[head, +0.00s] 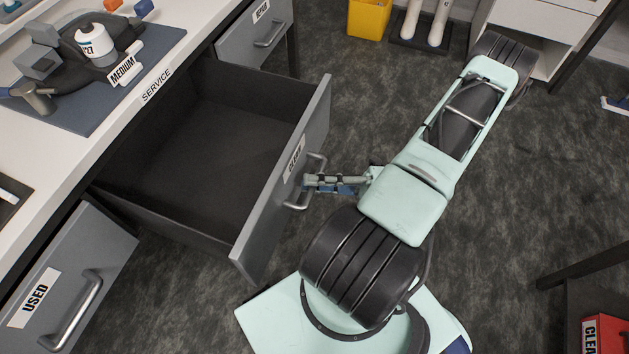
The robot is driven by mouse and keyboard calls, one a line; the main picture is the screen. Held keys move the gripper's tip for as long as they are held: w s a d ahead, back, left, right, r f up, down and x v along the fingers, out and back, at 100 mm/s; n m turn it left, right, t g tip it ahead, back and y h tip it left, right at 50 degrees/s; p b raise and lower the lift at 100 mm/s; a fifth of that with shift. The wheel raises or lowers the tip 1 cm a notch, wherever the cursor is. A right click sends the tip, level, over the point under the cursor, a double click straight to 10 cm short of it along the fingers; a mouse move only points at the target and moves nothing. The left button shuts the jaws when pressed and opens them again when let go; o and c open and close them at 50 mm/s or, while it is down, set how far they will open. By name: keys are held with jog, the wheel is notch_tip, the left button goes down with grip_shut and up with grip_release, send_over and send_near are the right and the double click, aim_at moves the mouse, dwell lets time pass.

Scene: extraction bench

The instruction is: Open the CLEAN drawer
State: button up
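The CLEAN drawer (285,190) is pulled well out from under the white bench in the head view. Its grey front carries a small white label, seen at a steep angle, and its dark inside looks empty. Its metal bar handle (318,160) is on the outer face. My gripper (309,182) is at the middle of this handle, reaching in from the right, with its fingers overlapping the bar. The fingers look closed on the bar, though their tips are partly hidden.
The USED drawer (110,243) is at lower left, another labelled drawer (240,45) at the top. A MEDIUM device (95,65) stands on the bench (190,25). Dark floor surrounds my arm.

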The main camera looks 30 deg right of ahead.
jog(key=o, duration=0.3)
jog(key=v, duration=1.2)
dwell(0.3)
